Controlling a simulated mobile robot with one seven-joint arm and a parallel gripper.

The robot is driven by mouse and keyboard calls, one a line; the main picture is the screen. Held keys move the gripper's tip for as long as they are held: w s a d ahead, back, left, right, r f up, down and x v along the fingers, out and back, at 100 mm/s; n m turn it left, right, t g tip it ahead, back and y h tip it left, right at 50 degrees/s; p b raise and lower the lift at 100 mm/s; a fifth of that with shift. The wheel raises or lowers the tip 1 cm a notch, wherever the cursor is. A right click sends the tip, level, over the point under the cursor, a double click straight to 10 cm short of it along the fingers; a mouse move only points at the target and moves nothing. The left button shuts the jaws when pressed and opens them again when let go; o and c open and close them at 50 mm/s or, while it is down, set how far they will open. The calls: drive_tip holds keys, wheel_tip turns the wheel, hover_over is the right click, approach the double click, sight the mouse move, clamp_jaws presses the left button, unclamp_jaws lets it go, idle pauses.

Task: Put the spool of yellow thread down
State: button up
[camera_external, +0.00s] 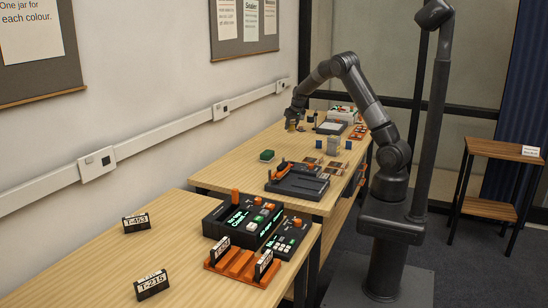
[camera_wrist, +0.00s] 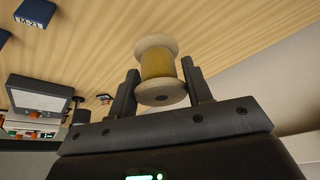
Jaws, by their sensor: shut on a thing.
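The spool of yellow thread (camera_wrist: 156,65) has pale wooden ends and sits between the two dark fingers of my gripper (camera_wrist: 161,85) in the wrist view. My gripper is shut on it. In the external view my gripper (camera_external: 292,122) is low over the far table (camera_external: 228,178), towards its wall side, and the spool shows only as a small tan shape at the fingertips. I cannot tell whether the spool's end touches the tabletop.
A green block (camera_external: 267,155) and a dark tray (camera_external: 297,185) with an orange tool lie nearer. A black console (camera_external: 243,220) occupies the near table. Bare wood surrounds the green block.

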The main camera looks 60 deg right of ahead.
drive_tip(key=w+a+n+t+y, duration=0.15)
drive_tip(key=a+n, duration=0.55)
drive_tip(key=a, duration=2.2)
drive_tip(key=shift+g+y, duration=0.35)
drive_tip(key=shift+y, duration=0.1)
drive_tip(key=w+a+f, duration=0.1)
drive_tip(key=a+f, duration=0.1)
drive_tip(key=a, duration=0.1)
drive_tip(key=w+a+f, duration=0.2)
drive_tip(key=a, duration=0.2)
drive_tip(key=w+a+f, duration=0.1)
drive_tip(key=a+f, duration=0.1)
drive_tip(key=a, duration=0.1)
drive_tip(key=shift+w+a+f, duration=0.25)
drive_tip(key=shift+w+a, duration=0.1)
drive_tip(key=shift+w+a+f, duration=0.1)
drive_tip(key=shift+a, duration=0.05)
drive_tip(key=shift+f, duration=2)
drive_tip(key=shift+f, duration=0.1)
drive_tip(key=o, duration=1)
